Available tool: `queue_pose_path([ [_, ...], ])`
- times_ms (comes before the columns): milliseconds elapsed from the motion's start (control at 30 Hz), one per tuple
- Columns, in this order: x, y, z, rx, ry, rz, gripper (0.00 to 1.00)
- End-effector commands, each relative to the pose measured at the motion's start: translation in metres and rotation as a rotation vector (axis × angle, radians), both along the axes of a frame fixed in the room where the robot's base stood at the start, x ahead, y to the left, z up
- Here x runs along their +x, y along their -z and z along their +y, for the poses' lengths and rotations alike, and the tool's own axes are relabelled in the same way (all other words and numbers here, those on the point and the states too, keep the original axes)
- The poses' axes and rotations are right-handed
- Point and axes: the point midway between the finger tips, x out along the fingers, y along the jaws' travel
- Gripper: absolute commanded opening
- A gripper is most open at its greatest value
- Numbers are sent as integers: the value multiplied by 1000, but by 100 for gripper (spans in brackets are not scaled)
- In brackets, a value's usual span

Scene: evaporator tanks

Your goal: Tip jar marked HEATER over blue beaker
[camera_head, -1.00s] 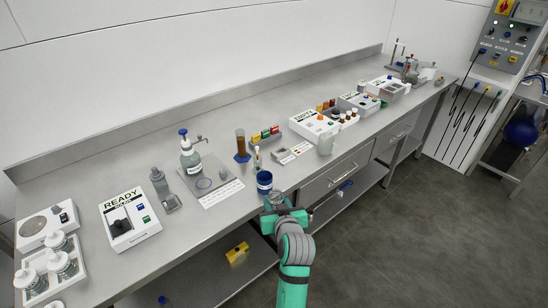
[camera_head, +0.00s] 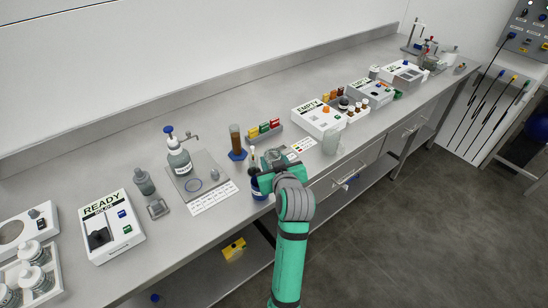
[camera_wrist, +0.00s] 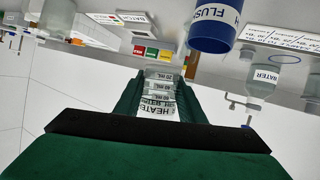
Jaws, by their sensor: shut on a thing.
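The jar marked HEATER (camera_wrist: 158,95) is clear with graduation lines and a white label. My gripper (camera_wrist: 155,92) is shut on it, a dark green finger on each side in the wrist view. The blue beaker (camera_wrist: 210,40) carries a white FLUSH label and shows at the top right of the wrist view, apart from the jar. In the head view my gripper (camera_head: 280,157) is over the bench's front edge and partly covers the blue beaker (camera_head: 258,190). The jar is mostly hidden there, so I cannot tell its tilt.
A brown-filled cylinder (camera_head: 236,143) on a blue base stands left of my gripper. The spouted water bottle (camera_head: 178,155) is farther left. Red, yellow and green blocks (camera_head: 263,130) are behind. A clear jar (camera_head: 331,140) and a white EMPTY unit (camera_head: 319,117) are right.

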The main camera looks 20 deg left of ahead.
Motion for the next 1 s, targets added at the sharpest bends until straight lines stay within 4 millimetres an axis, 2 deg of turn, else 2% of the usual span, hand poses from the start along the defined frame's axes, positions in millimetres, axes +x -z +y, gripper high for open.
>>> queue_pose_path([
  [400,8,9,-15,-531,0,-307,8],
  [800,9,29,-18,-864,1,-502,8],
  [1000,10,27,-18,-859,3,-503,8],
])
